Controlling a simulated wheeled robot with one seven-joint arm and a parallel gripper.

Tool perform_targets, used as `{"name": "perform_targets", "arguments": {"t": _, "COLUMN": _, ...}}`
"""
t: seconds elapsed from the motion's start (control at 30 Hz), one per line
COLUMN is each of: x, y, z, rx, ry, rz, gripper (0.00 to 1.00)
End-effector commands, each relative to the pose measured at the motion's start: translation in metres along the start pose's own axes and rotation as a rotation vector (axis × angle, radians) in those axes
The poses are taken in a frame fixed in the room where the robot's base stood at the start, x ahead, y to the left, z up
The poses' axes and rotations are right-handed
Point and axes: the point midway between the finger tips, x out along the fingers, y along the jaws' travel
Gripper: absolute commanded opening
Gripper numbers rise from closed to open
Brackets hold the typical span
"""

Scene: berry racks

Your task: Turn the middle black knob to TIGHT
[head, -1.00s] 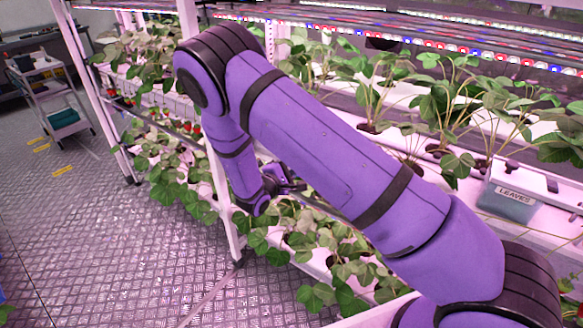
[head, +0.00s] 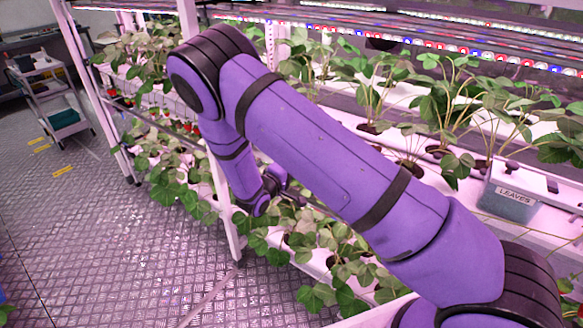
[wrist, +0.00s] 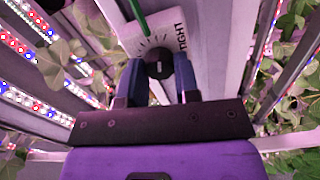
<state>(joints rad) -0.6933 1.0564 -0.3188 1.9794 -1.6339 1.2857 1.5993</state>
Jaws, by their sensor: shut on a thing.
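The black knob (wrist: 159,63) sits on a white plate (wrist: 135,42) in the wrist view. The plate has printed tick marks above the knob and the word TIGHT at its right, turned sideways. A short white mark shows on the knob's face; it looks roughly upright in the picture, not aimed at TIGHT. My gripper (wrist: 160,74) has one finger on each side of the knob and is shut on it. In the head view my gripper (head: 277,182) is beside the rack, low behind my arm; the knob cannot be made out there.
A green strip (wrist: 138,16) runs up from the plate. Strawberry plants (head: 160,175) hang from the rack around my arm. A grey bin marked LEAVES (head: 508,203) is at the right. A cart (head: 50,95) stands at the far left.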

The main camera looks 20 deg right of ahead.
Motion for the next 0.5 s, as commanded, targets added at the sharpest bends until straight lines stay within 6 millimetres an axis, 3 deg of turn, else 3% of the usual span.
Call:
{"name": "perform_targets", "arguments": {"t": 0.43, "x": -0.0013, "y": -0.0015, "z": 0.0006, "rx": 0.007, "ry": 0.000, "rz": -0.003, "gripper": 0.06}}
{"name": "perform_targets", "arguments": {"t": 0.47, "x": -0.0013, "y": -0.0015, "z": 0.0006, "rx": 0.007, "ry": 0.000, "rz": -0.003, "gripper": 0.34}}
{"name": "perform_targets", "arguments": {"t": 0.5, "x": -0.0012, "y": -0.0015, "z": 0.0006, "rx": 0.007, "ry": 0.000, "rz": -0.003, "gripper": 0.43}}
